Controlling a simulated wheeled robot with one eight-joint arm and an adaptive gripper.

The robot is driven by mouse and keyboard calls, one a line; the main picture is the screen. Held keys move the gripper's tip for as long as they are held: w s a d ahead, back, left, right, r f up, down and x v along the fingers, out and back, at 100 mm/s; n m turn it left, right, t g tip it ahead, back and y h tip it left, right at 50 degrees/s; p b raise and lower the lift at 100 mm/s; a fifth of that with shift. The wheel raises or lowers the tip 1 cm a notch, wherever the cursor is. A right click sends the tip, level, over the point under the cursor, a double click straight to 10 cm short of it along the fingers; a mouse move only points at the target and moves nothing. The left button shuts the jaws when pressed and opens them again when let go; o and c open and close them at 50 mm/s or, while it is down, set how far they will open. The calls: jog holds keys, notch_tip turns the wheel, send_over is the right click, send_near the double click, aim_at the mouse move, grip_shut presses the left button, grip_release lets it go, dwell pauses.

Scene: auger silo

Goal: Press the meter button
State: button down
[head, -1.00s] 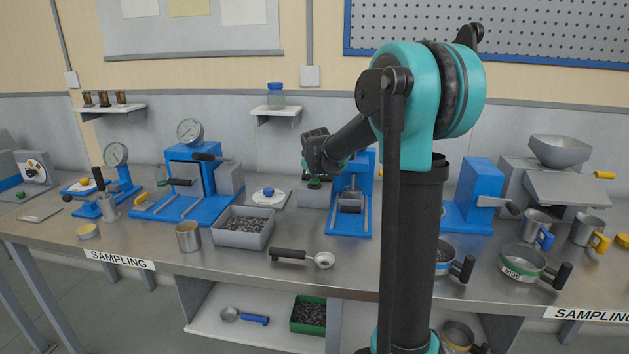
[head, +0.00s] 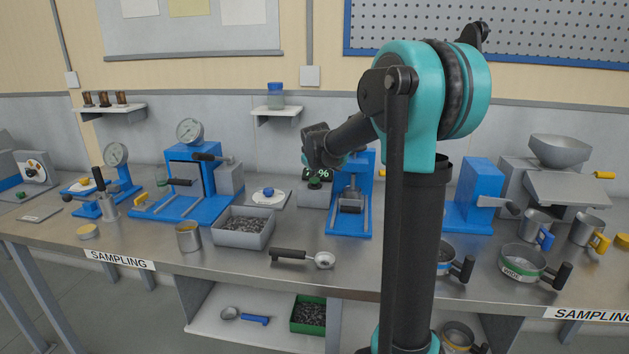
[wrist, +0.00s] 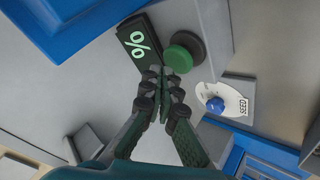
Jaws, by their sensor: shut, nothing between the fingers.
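The meter is a grey box (head: 313,198) on the bench, left of a blue press. It has a black display (wrist: 140,46) with a lit green % sign, and a round green button (wrist: 181,56) on a dark collar. The button also shows in the head view (head: 314,183). My gripper (wrist: 161,72) is shut and empty. In the wrist view its fingertips appear just beside the button and overlap the display's edge. I cannot tell whether they touch it. In the head view the fingers are not clearly visible behind my wrist.
A blue press (head: 350,225) stands close to the right of the meter. A grey tray of seeds (head: 241,240) and a black-handled scoop (head: 290,254) are in front.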

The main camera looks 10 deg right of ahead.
aim_at(315, 180)
jog(key=shift+r, duration=0.25)
jog(key=shift+r, duration=2.4)
